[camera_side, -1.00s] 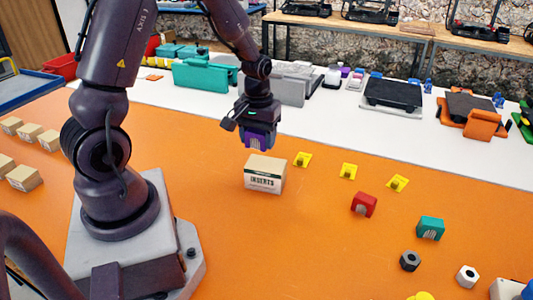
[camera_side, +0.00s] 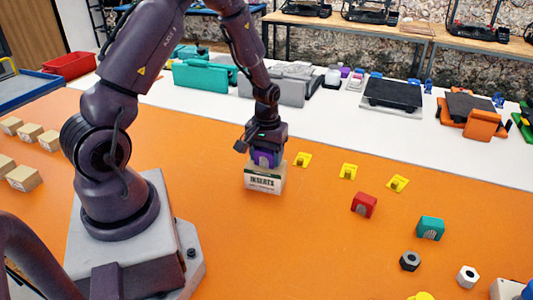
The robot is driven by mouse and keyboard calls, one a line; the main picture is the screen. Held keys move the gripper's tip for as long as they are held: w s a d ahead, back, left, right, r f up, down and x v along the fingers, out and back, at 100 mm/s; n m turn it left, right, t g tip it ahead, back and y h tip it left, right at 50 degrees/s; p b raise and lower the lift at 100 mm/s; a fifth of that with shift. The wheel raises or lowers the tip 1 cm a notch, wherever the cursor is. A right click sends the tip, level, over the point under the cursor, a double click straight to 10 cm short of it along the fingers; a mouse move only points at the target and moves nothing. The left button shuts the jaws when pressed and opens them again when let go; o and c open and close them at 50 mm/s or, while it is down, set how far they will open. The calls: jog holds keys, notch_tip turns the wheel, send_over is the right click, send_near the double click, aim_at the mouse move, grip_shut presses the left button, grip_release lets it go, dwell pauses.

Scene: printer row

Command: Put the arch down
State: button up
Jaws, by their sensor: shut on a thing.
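My gripper (camera_side: 264,150) is shut on a purple block, the arch (camera_side: 265,158). The arch is at the top of a small cardboard box marked INSERTS (camera_side: 263,182), in front of its upper part. I cannot tell whether the arch touches the box or hangs just above or behind it. The gripper's fingers are mostly hidden by the arch and the gripper body.
A red block (camera_side: 364,204), a teal block (camera_side: 431,228), a dark nut (camera_side: 410,261) and a white nut (camera_side: 467,276) lie to the right on the orange table (camera_side: 320,240). Several yellow pieces (camera_side: 348,172) lie right of the box.

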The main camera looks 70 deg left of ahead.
jog(key=o, duration=0.9)
jog(key=shift+o, duration=0.2)
notch_tip(320, 180, up, 12)
jog(key=s+d+r+m+t, duration=0.3)
jog(key=s+d+r+m, duration=0.1)
jog(key=d+r, duration=0.6)
jog(key=s+d+r+m+t, duration=0.2)
jog(key=s+d+r+m, duration=0.3)
jog(key=s, duration=0.4)
jog(key=shift+s+d+r+t, duration=0.15)
jog(key=shift+d+r+t, duration=0.15)
jog(key=shift+d+r, duration=0.15)
